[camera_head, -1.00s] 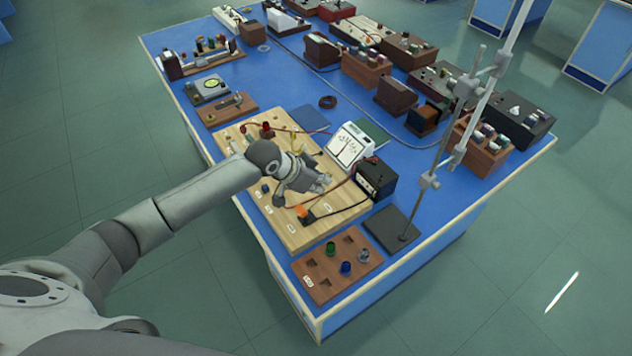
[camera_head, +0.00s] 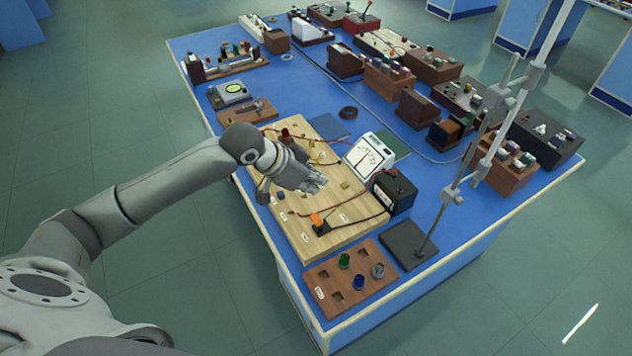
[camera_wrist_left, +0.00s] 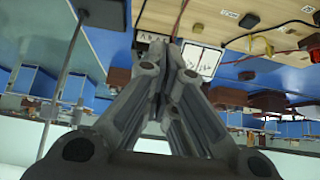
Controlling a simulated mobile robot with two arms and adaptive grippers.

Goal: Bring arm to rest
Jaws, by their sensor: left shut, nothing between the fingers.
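My left arm reaches in from the left in the head view. Its gripper (camera_head: 314,184) is over the light wooden board (camera_head: 325,238) on the blue bench, and its fingers point right. In the left wrist view the gripper (camera_wrist_left: 172,48) is shut and empty, with its fingers together. The white meter (camera_head: 369,155) stands just beyond the fingertips, and it also shows in the left wrist view (camera_wrist_left: 200,60). The gripper hides part of the board. My right gripper is in neither view.
A black box (camera_head: 395,190) stands right of the meter. A brown tray (camera_head: 322,290) with coloured plugs lies at the near end. A tall metal stand (camera_head: 451,190) rises at the right. Wooden boxes crowd the far bench (camera_head: 300,95). The floor at left is clear.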

